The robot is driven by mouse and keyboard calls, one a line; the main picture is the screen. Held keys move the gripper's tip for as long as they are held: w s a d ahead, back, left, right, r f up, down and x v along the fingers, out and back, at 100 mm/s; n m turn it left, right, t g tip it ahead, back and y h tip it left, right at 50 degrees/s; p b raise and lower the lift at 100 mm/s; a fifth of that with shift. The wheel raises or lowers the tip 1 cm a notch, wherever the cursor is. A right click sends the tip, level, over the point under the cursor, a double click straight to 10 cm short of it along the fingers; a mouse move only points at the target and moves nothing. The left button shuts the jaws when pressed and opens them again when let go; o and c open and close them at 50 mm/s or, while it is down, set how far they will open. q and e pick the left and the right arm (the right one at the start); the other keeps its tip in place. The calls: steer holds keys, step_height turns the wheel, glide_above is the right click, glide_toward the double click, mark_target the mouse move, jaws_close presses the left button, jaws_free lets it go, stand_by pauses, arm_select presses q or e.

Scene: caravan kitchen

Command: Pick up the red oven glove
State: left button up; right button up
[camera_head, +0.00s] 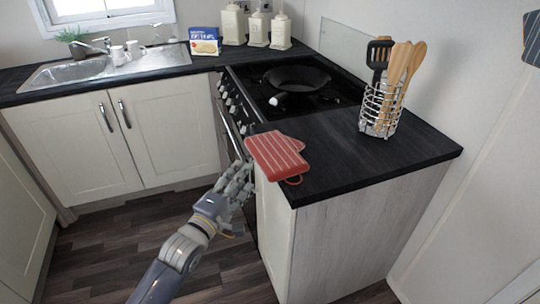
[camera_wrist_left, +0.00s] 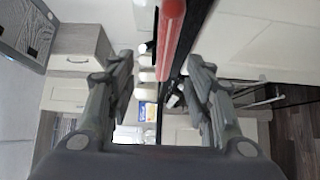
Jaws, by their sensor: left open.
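The red oven glove (camera_head: 277,155) with pale stripes lies at the front left corner of the dark worktop, partly over the edge, with a small hanging loop at its near end. In the left wrist view the glove (camera_wrist_left: 172,28) shows edge-on, between and beyond the two fingers. My left gripper (camera_head: 242,180) is open and empty, just left of the glove and near the worktop edge. In the head view it looks close to the glove; I cannot tell whether they touch. My right gripper is in neither view.
A wire utensil holder (camera_head: 380,110) with wooden tools stands right of the glove on the worktop (camera_head: 340,160). A black pan (camera_head: 296,78) sits on the hob behind. White canisters (camera_head: 257,29) and a sink (camera_head: 95,70) are farther back. Floor in front is clear.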

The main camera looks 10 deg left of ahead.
mark_target(257, 162)
arm_select(q)
steer(key=shift+f+p+x, duration=0.15)
steer(key=shift+x, duration=1.35)
steer(key=shift+f+p+x, duration=0.1)
steer(key=shift+f+x, duration=0.1)
steer(key=shift+x, duration=1.25)
steer(key=shift+f+p+x, duration=0.15)
steer(key=shift+x, duration=1.35)
jaws_close()
